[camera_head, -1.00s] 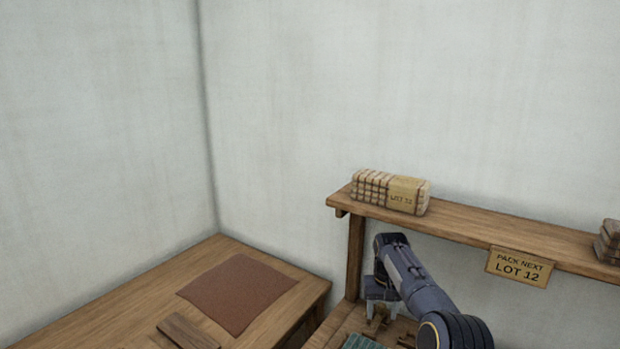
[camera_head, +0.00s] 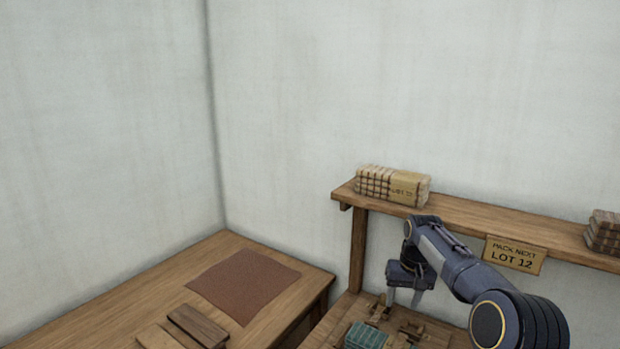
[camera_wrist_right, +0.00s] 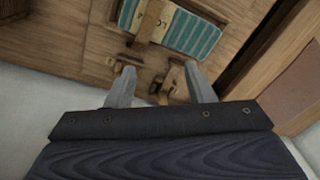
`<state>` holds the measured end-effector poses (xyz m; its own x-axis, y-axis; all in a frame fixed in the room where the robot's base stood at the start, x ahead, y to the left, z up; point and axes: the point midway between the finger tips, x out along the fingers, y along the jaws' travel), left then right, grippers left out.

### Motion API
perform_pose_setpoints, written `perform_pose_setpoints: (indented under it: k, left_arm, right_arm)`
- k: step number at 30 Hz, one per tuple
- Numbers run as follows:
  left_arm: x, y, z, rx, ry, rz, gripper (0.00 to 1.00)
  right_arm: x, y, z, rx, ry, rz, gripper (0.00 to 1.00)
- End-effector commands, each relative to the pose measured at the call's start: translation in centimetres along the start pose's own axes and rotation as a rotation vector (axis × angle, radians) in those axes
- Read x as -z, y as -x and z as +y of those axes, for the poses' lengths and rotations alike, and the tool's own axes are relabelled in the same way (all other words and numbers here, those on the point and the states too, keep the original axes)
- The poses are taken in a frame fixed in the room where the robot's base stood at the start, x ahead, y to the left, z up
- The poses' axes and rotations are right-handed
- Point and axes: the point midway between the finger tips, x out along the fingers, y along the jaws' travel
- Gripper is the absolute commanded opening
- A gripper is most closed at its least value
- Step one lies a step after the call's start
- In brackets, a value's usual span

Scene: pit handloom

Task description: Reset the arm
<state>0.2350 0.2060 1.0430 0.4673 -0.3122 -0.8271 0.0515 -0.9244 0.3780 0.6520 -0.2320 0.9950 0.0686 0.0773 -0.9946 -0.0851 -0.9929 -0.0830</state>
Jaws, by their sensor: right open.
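My right gripper (camera_head: 404,298) points down in front of the shelf, above the lower wooden bench (camera_head: 335,322). In the right wrist view the gripper (camera_wrist_right: 160,88) has its two grey fingers spread apart with nothing between them. Below and beyond the fingertips there are small wooden pegs and blocks and a teal striped bundle (camera_wrist_right: 195,32) with a tan band. The teal bundle also shows in the head view (camera_head: 366,336), partly cut by the lower edge. My left gripper is not in view.
A wooden shelf (camera_head: 465,232) holds a checked bundle (camera_head: 378,184) labelled LOT 12 and darker bundles (camera_head: 604,232) at right. A sign (camera_head: 514,254) reads PACK NEXT LOT 12. The left table (camera_head: 130,300) carries a brown mat (camera_head: 243,285) and wooden pieces (camera_head: 198,325).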

Motion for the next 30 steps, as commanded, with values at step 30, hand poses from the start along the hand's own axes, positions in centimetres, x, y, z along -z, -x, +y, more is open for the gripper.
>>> perform_pose_setpoints:
  k: [30]
  left_arm:
    - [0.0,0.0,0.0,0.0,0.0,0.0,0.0]
  right_arm:
    - [-39.9,8.7,1.0,0.298,-0.049,0.38,0.48]
